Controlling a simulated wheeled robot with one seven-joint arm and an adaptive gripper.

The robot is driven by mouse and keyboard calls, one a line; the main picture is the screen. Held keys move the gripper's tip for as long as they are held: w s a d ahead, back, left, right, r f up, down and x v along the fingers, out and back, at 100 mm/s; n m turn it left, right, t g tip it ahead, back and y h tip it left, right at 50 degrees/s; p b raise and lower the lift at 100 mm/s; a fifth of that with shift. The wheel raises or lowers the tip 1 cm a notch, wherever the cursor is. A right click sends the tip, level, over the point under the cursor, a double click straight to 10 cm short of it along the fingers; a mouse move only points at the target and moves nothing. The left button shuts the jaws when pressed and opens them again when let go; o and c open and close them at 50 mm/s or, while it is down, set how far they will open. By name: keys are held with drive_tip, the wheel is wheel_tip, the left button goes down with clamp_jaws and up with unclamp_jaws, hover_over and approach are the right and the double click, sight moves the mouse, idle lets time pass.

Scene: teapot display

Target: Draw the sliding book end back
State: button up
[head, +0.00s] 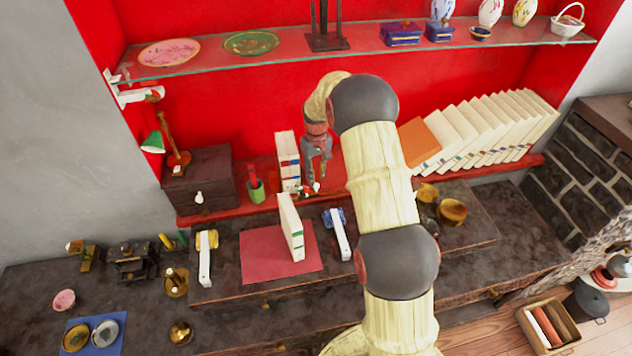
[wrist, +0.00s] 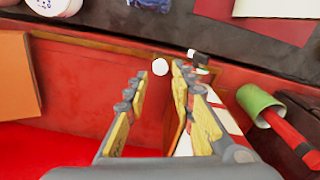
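A round white knob (head: 316,187), which looks like the sliding book end's handle, is at the red shelf's front, right of a short row of white books (head: 287,158). The knob also shows in the wrist view (wrist: 160,67), ahead of the fingertips. A thin brown upright edge (wrist: 180,122) by the books may be the book end's plate; my fingers hide part of it. My gripper (head: 319,175) points down over the shelf. In the wrist view my gripper (wrist: 155,85) is open, its fingers apart with nothing clearly between them. I cannot tell whether it touches the plate.
A green cup (head: 256,191) stands left of the books; it also shows in the wrist view (wrist: 260,103). An orange book (head: 419,140) and several leaning white books stand to the right. A white book (head: 290,226) stands on a red mat (head: 262,262) below. A glass shelf (head: 340,54) runs above.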

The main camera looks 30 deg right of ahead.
sight(316, 184)
drive_tip(key=shift+f, duration=2.15)
clamp_jaws()
